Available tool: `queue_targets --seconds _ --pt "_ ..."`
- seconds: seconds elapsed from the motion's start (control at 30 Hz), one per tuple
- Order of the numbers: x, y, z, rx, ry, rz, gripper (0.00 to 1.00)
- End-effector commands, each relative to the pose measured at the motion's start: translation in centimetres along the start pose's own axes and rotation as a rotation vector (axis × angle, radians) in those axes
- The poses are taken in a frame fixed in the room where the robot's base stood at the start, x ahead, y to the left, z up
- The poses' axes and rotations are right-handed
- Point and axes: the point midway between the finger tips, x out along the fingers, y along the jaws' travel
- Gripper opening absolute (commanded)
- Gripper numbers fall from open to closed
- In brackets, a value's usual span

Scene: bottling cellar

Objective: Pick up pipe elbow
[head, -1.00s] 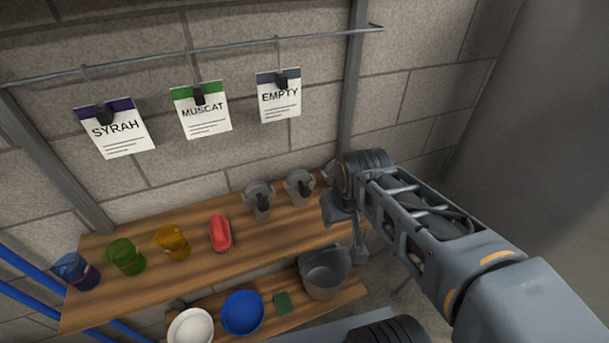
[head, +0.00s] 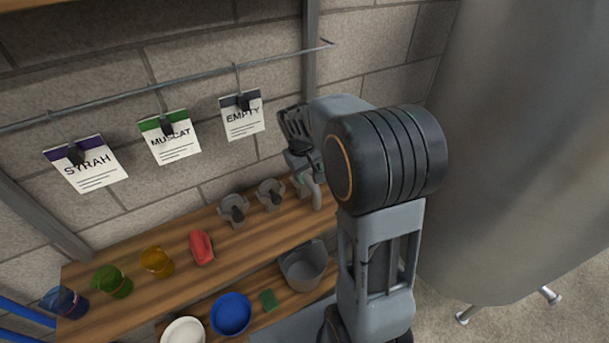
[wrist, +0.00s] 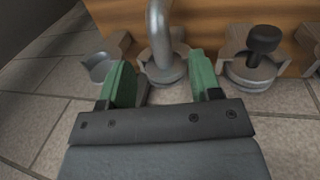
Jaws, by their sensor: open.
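The pipe elbow (wrist: 158,40) is a light grey curved metal tube, standing in a round holder in the wrist view. It also shows in the head view (head: 317,196) at the right end of the upper shelf, partly hidden by my arm. My gripper (wrist: 164,80) is open and empty, with green finger pads. The elbow appears between the two fingertips in the wrist view, slightly left of the middle. In the head view my gripper (head: 308,165) is at the elbow, partly hidden. I cannot tell whether they touch.
Two grey clamps with dark knobs (head: 233,210) (head: 271,194) stand left of the elbow on the wooden shelf (head: 130,258). A red object (head: 201,247) and coloured cups are further left. A grey bucket (head: 303,265) is below. A large metal tank (head: 510,150) stands right.

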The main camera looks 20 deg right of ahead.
Motion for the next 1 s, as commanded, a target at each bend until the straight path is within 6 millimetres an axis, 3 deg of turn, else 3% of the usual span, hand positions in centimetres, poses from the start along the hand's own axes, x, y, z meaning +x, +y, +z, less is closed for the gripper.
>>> queue_targets --seconds 0.33,0.7,1.0 --pt "2.4 0.0 -0.1 0.001 -0.002 -0.001 0.58" --pt "6.6 0.0 -0.4 0.001 -0.001 -0.001 0.58" --pt "7.0 0.0 -0.4 0.001 0.002 0.0 0.58"
